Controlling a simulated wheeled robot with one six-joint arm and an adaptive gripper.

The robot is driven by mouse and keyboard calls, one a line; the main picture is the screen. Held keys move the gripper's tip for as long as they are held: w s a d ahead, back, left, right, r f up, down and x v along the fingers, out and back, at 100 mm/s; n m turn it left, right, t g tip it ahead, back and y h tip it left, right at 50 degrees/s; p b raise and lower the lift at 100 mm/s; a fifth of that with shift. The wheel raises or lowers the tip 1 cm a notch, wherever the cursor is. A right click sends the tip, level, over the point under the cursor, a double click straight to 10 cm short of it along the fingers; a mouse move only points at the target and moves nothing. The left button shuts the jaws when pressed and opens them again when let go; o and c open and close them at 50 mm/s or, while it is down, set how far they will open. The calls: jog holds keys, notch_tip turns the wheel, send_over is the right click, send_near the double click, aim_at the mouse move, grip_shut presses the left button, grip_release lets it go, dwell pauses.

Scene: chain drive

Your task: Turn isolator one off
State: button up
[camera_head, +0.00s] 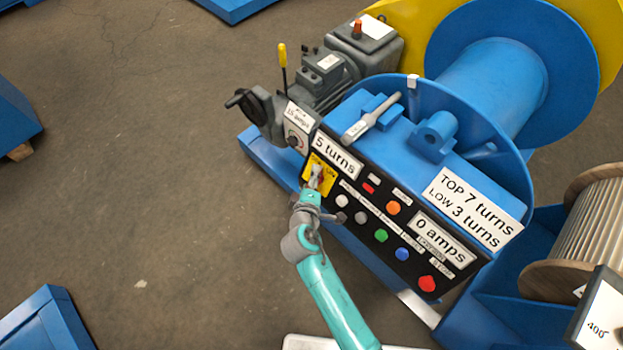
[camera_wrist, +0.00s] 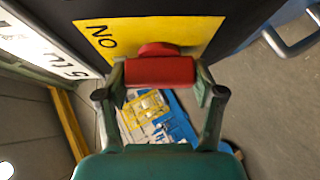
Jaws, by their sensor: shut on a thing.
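The isolator's red handle (camera_wrist: 160,71) stands out from a yellow plate (camera_wrist: 196,31) in the wrist view. The word ON shows at the plate's left, upside down. My gripper (camera_wrist: 160,78) is shut on the red handle, one finger on each side, and the handle lies crosswise in the picture. In the head view, my gripper (camera_head: 317,178) is at the yellow plate (camera_head: 325,187) at the upper left end of the black control panel (camera_head: 411,272). There the gripper hides most of the handle. I cannot read a number on the isolator.
Next to the plate are a "5 turns" sign (camera_head: 337,155) and several push buttons, with a red one (camera_head: 427,284) at the far end. A grey motor (camera_head: 330,75) with a yellow-topped lever (camera_head: 283,55) stands behind. A metal handle (camera_wrist: 292,36) is at the wrist view's right.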

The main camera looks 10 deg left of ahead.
jog(key=n+g, duration=0.2)
jog(key=n, duration=0.1)
jog(key=shift+n, duration=0.3)
jog(key=n+g, duration=0.2)
jog(key=n, duration=0.1)
jog(key=shift+g, duration=0.3)
jog(key=shift+f+n+h, duration=0.1)
jog(key=shift+n+h, duration=0.2)
jog(key=o, duration=1.1)
jog(key=shift+o, duration=0.2)
jog(key=v, duration=1.2)
jog(key=shift+d, duration=0.2)
